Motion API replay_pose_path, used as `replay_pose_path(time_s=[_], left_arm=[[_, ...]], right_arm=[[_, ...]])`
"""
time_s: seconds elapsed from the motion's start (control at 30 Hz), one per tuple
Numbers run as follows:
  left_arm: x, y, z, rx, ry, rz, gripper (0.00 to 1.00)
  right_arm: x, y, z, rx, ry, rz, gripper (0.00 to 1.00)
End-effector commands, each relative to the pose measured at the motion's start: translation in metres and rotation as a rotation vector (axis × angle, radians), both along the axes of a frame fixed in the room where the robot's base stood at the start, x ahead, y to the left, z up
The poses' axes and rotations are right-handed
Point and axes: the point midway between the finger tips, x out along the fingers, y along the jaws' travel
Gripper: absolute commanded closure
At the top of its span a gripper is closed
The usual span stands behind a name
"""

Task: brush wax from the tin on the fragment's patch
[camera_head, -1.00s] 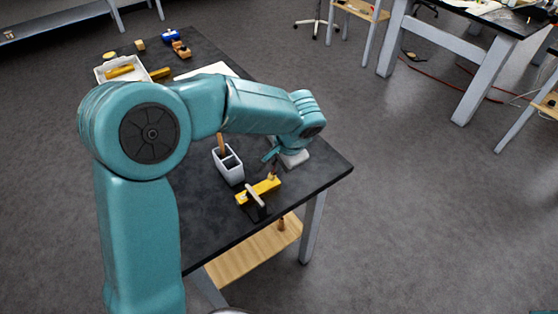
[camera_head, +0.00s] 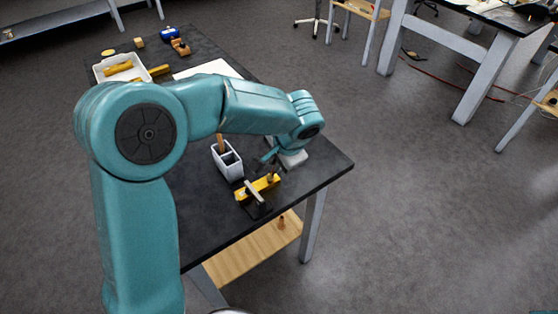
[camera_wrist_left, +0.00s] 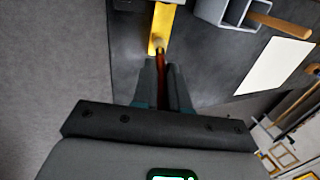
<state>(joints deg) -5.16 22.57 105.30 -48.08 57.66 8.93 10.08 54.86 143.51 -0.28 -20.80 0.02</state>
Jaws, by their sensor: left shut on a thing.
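The gilt fragment (camera_head: 270,184) is a yellow bar on the dark table near its front edge, with a pale strip (camera_head: 254,191) lying across it. It also shows at the top of the left wrist view (camera_wrist_left: 166,18). My left gripper (camera_head: 268,160) is just behind the fragment. In the left wrist view its fingers (camera_wrist_left: 161,68) are shut on the reddish handle of a brush (camera_wrist_left: 161,60). The brush's pale tip is at the near end of the fragment; I cannot tell if it touches. I cannot make out the wax tin for sure. My right gripper is not in view.
A white divided holder (camera_head: 227,163) with a wooden handle in it stands left of the gripper. A white tray (camera_head: 97,72), a blue item (camera_head: 170,33) and small blocks lie at the far end. A white sheet lies behind my arm. The table's right corner is bare.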

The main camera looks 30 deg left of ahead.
Motion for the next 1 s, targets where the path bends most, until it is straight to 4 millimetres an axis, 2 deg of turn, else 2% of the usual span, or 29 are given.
replay_pose_path(time_s=[0.33,0.77,1.0], left_arm=[[-0.023,0.010,0.001,0.000,0.000,0.000,1.00],[0.002,-0.001,0.001,0.000,0.001,0.000,1.00],[-0.007,0.003,-0.001,0.000,-0.001,0.002,1.00]], right_arm=[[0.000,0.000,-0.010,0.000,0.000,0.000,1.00],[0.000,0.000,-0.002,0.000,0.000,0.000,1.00],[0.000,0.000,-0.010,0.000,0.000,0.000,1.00]])
